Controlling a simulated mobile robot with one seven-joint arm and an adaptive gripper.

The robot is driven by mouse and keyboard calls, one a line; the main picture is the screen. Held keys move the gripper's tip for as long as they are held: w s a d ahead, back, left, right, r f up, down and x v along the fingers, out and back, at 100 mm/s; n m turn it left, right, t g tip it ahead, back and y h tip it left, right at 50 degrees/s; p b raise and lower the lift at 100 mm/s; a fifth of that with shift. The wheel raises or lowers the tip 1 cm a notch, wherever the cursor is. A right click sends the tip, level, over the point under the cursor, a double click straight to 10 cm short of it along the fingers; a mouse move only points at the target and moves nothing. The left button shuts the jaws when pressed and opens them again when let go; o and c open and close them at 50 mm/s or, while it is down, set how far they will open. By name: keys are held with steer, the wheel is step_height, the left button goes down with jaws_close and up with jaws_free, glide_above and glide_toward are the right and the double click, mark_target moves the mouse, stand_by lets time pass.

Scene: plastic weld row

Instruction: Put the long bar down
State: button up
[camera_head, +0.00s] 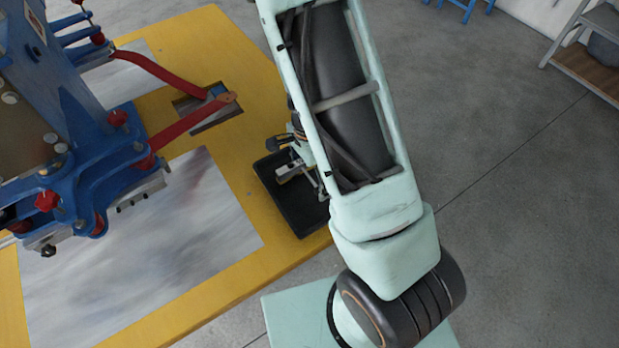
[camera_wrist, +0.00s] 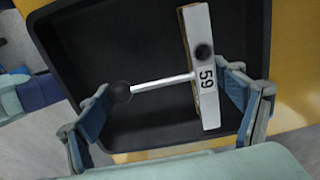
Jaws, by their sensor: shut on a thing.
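The long bar (camera_wrist: 208,98) is a pale bar marked 59, with a black knob on its face. A thin white rod runs from its side to a black ball (camera_wrist: 120,92). In the wrist view my gripper (camera_wrist: 164,82) has its left finger at the ball and its right finger against the bar's side, so it is shut on this piece across the rod. The piece is over the black tray (camera_wrist: 70,50); I cannot tell whether it touches the tray floor. In the head view the tray (camera_head: 303,218) is at the table edge, and my arm partly hides the gripper.
The yellow table (camera_head: 235,60) carries grey sheets (camera_head: 190,230) and a blue machine (camera_head: 95,150) with red levers (camera_head: 170,75) left of the tray. A dark rectangular recess (camera_head: 205,108) lies behind the tray. A shelf (camera_head: 590,60) stands at far right; the floor between is clear.

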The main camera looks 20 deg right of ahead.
mark_target(309, 176)
steer(key=shift+f, duration=0.45)
steer(key=shift+f, duration=0.15)
steer(key=o, duration=1.5)
steer(key=shift+c, duration=0.2)
step_height(309, 176, up, 12)
steer(key=p, duration=0.2)
steer(key=shift+w, duration=0.15)
